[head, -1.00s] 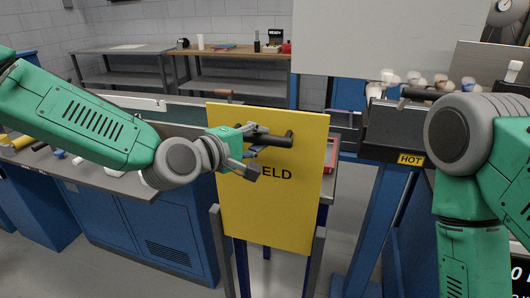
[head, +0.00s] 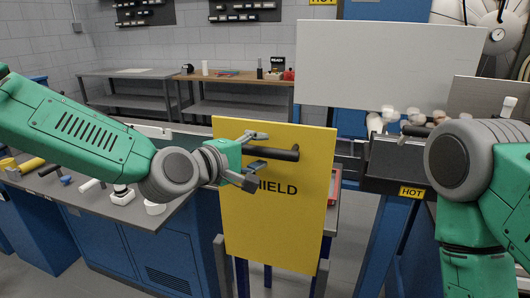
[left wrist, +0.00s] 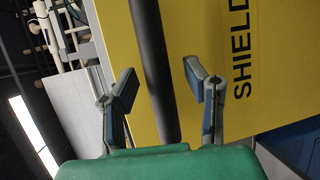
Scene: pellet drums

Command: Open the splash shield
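The splash shield (head: 290,222) is an upright yellow panel marked SHIELD, standing in front of me in the head view. Its black bar handle (head: 280,153) runs across the upper part. My left gripper (head: 262,160) is open at the handle's left end, with one finger above the bar and one below. In the left wrist view the handle (left wrist: 155,75) passes between the two spread fingers (left wrist: 160,95), with gaps on both sides. The yellow shield (left wrist: 215,45) fills much of that view.
A grey bench (head: 125,212) with small parts lies to the left. A dark unit labelled HOT (head: 411,192) stands right of the shield. A large pale panel (head: 385,62) is behind. Workbenches (head: 235,79) line the back wall. Grey posts (head: 222,266) flank the shield's lower part.

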